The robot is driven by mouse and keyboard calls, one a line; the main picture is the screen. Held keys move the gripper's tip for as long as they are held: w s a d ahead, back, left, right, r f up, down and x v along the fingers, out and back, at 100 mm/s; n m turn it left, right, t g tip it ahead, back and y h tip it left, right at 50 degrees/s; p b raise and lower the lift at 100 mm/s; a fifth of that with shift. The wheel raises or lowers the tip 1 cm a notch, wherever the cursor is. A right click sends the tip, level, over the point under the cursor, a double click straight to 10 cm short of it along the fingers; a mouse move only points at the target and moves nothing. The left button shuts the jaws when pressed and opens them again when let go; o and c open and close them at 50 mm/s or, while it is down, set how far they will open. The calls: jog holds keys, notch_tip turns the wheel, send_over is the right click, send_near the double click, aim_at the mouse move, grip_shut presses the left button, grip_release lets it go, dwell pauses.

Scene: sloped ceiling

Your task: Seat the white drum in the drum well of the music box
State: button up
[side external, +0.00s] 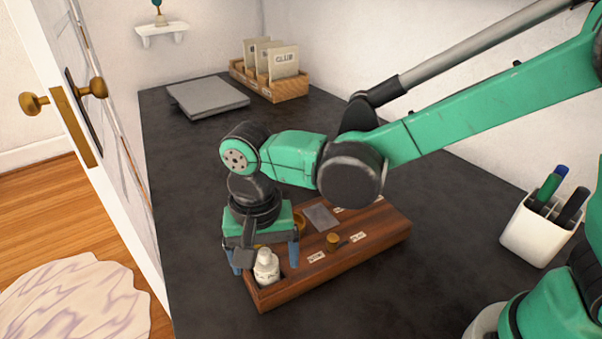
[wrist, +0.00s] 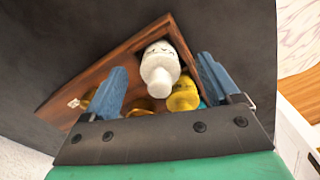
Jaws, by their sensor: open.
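The white drum (side external: 266,267), a rounded, bottle-like piece with small dark marks, is at the near left end of the brown wooden music box (side external: 345,262). In the wrist view the drum (wrist: 158,72) shows inside the box outline (wrist: 78,96), between the blue fingers. I cannot tell whether it is fully seated. My gripper (side external: 265,257) is over this end of the box, pointing down. In the wrist view my gripper (wrist: 162,66) is open, with one finger on each side of the drum and gaps between. Its body hides part of the compartment.
A gold piece (wrist: 183,95) is close beside the drum. A brass knob (side external: 333,239) and small labels are on the box top. A white pen cup (side external: 541,228) stands right. A grey flat case (side external: 207,97) and a wooden card tray (side external: 270,80) are at the back.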

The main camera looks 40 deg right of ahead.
aim_at(264, 250)
jog(key=shift+f, duration=0.1)
grip_shut()
dwell(0.4)
notch_tip(264, 250, up, 20)
jog(key=f, duration=0.1)
jog(key=w+d+m, duration=0.1)
jog(key=w+d, duration=0.5)
jog(key=d, duration=0.2)
notch_tip(264, 250, down, 14)
jog(key=shift+s+f, duration=0.1)
jog(key=shift+f, duration=2.25)
